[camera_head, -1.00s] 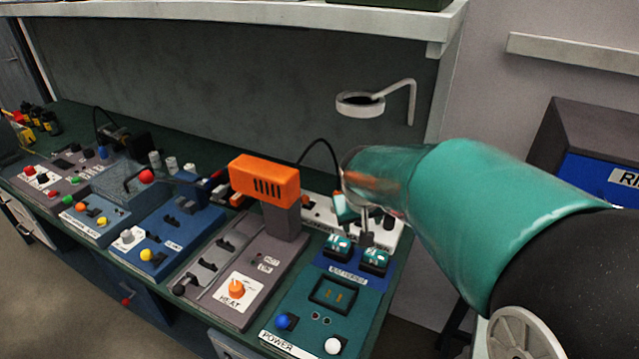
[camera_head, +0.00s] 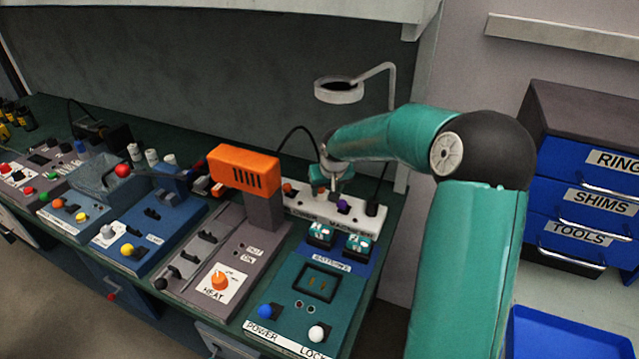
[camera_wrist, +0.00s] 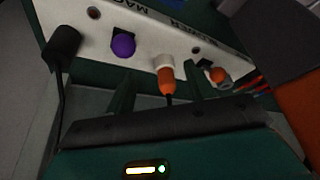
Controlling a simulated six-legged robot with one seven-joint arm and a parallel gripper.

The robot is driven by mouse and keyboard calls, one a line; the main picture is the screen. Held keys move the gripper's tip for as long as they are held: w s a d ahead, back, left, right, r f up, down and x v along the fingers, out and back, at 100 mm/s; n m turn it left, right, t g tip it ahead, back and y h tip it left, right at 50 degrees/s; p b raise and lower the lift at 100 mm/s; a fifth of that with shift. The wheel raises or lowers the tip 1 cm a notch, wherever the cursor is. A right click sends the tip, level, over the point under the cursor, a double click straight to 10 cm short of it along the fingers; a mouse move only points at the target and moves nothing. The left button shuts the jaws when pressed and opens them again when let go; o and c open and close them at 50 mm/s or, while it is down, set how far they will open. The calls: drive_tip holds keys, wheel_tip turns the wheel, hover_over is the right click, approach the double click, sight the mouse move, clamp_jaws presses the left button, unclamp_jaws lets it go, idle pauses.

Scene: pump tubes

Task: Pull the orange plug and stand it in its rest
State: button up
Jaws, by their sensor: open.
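The orange plug (camera_wrist: 166,80) has a white collar and sits at the white strip (camera_wrist: 85,12), with a dark cord leading from it toward my gripper. My gripper (camera_wrist: 158,88) is open, with one finger on each side of the plug and a visible gap beside it. In the head view my gripper (camera_head: 330,188) is low over the white strip (camera_head: 300,207), and the plug is largely hidden there. A second orange piece (camera_wrist: 217,75) with a grey cylinder is to the right in the wrist view; I cannot tell whether it belongs to the rest.
A purple knob (camera_wrist: 123,46) and a black plug (camera_wrist: 64,42) with a cord are left of the orange plug. An orange heater head (camera_head: 243,168) stands beside the strip. A ring on a bent arm (camera_head: 340,90) hangs above. Blue drawers (camera_head: 590,200) stand at right.

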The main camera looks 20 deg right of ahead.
drive_tip(key=w, duration=0.7)
drive_tip(key=shift+w+d+f, duration=0.15)
drive_tip(key=shift+w+d, duration=0.1)
drive_tip(key=shift+d, duration=0.15)
drive_tip(key=shift+x, duration=2.3)
drive_tip(key=shift+s+f, duration=0.1)
drive_tip(key=shift+s, duration=0.05)
drive_tip(key=shift+c, duration=0.2)
clamp_jaws()
drive_tip(key=shift+r, duration=0.7)
drive_tip(key=shift+r, duration=2.05)
